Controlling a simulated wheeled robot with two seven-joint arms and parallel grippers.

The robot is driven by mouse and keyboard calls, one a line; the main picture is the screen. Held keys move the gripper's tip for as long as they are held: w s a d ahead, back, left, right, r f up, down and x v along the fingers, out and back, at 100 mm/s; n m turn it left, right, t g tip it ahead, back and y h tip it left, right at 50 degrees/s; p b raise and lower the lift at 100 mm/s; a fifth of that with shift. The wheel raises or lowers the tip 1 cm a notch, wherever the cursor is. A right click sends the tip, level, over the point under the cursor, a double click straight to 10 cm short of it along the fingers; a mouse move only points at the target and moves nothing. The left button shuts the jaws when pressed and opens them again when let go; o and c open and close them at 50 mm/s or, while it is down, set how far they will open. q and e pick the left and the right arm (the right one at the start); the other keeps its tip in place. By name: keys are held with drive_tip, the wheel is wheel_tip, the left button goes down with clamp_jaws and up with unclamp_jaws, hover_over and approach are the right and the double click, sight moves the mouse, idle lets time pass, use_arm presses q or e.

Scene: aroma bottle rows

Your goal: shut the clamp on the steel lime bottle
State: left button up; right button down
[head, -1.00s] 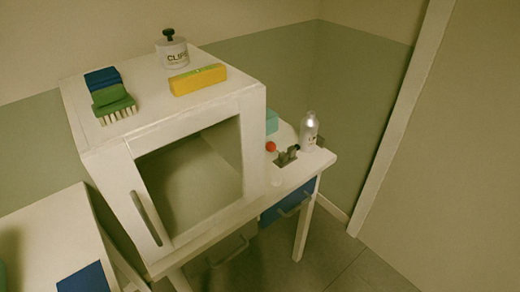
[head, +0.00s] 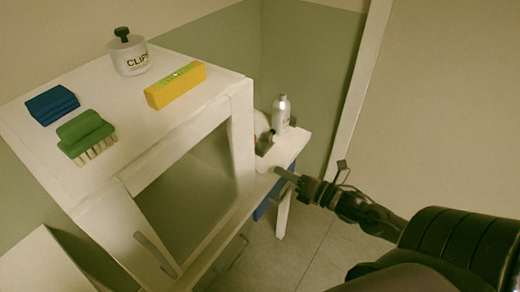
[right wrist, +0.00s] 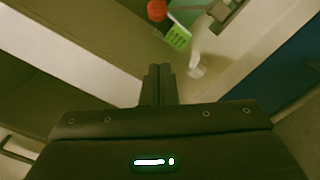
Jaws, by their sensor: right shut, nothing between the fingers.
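A steel bottle (head: 281,115) stands upright on the small white table to the right of the cabinet; its label is too small to read. A dark grey piece (head: 266,138), possibly the clamp, is beside its base; whether it is open or shut cannot be told. My right gripper (head: 281,172) is shut and empty near the table's front edge, in front of and below the bottle. In the right wrist view its fingers (right wrist: 158,82) are together, with a grey metal part (right wrist: 220,10) beyond them at the top. My left gripper is not in view.
The white cabinet (head: 238,135) stands left of my gripper. A blue block (head: 52,105), green brush (head: 86,135), yellow box (head: 175,85) and CLIPS jar (head: 130,55) are on it. A red ball (right wrist: 157,10), green piece (right wrist: 178,38) and small white piece (right wrist: 196,68) lie beyond my fingers.

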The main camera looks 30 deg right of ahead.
drive_tip(key=x, duration=0.6)
drive_tip(key=shift+w+r, duration=0.1)
drive_tip(key=shift+r, duration=0.05)
drive_tip(key=shift+w+d+r+p, duration=0.1)
drive_tip(key=shift+w+r+p, duration=0.2)
drive_tip(key=shift+w, duration=0.25)
drive_tip(key=shift+w+d+r+p, duration=0.1)
drive_tip(key=shift+w+r+p, duration=0.2)
drive_tip(key=shift+w, duration=0.3)
drive_tip(key=shift+w+d+r, duration=0.15)
drive_tip(key=shift+w, duration=0.5)
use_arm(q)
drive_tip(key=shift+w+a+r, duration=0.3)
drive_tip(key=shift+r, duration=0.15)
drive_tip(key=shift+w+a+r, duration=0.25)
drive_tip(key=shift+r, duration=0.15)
use_arm(e)
drive_tip(key=shift+r, duration=0.1)
use_arm(q)
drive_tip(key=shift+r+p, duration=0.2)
drive_tip(key=shift+p, duration=0.2)
use_arm(e)
drive_tip(key=shift+d+r+m, duration=0.15)
drive_tip(key=shift+d+m, duration=0.05)
drive_tip(key=shift+m, duration=0.2)
